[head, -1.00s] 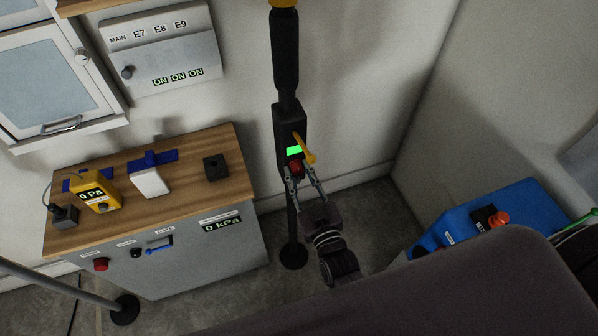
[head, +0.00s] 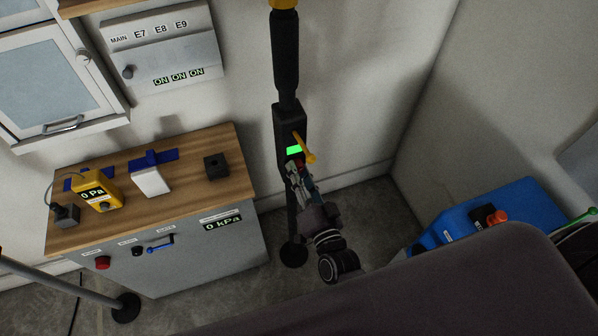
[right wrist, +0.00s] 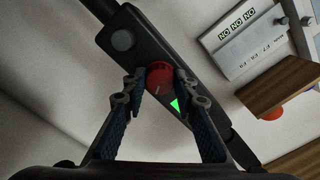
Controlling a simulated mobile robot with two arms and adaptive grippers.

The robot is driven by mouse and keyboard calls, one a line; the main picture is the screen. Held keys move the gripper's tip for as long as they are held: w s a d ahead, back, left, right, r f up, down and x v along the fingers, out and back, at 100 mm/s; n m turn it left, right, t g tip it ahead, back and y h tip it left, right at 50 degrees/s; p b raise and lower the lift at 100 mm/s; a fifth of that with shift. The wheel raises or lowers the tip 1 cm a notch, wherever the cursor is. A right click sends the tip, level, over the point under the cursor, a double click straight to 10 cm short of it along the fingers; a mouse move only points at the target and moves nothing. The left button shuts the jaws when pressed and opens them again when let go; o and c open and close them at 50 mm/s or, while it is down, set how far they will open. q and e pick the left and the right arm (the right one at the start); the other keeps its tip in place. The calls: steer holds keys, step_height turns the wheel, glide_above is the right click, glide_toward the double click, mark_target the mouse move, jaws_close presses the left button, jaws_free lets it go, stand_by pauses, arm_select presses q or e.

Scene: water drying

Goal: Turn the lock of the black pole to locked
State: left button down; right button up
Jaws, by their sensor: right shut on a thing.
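The black pole (head: 286,60) stands upright near the wall, with a black box (head: 283,122) on it. The box carries a bright green indicator (head: 294,150), a yellow lever (head: 305,148) and a red round lock knob (right wrist: 159,76). My right gripper (head: 298,167) is at the lower part of the box, shut on the red knob. In the right wrist view its fingertips (right wrist: 160,84) hold the knob from both sides, and a corner of the green indicator (right wrist: 177,105) shows. In the head view the fingers mostly hide the knob. My left gripper is not in view.
A grey cabinet with a wooden top (head: 128,212) stands left of the pole, carrying a yellow gauge (head: 96,190) and a white block (head: 152,181). A blue case (head: 465,225) is at the right. A grey switch panel (head: 165,55) hangs on the wall.

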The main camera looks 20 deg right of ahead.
steer(key=m+b, duration=0.1)
steer(key=m, duration=0.4)
steer(key=shift+m, duration=0.4)
stand_by(0.4)
steer(key=o, duration=1.2)
steer(key=shift+c, duration=0.2)
steer(key=s, duration=1.2)
steer(key=shift+d, duration=0.25)
